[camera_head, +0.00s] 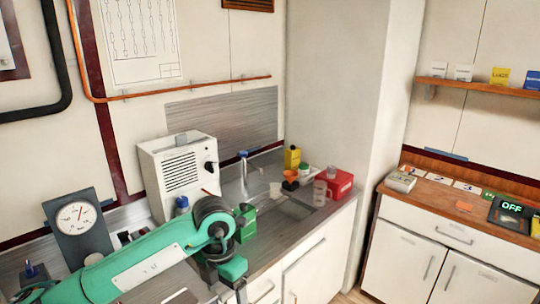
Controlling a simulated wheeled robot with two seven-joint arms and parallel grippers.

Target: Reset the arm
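A teal-green arm with dark joints (150,262) comes in from the lower left, in front of the counter. It rises to a dark, rounded joint (212,212) and bends down from there to a green block (233,268) at the front edge of the counter. I make out no gripper fingers on it, and its lower end runs towards the bottom edge of the picture. No right arm or right gripper shows.
A grey counter (272,234) holds a white louvred box (180,172), a dial gauge (78,222), a red box (338,182) and small bottles.

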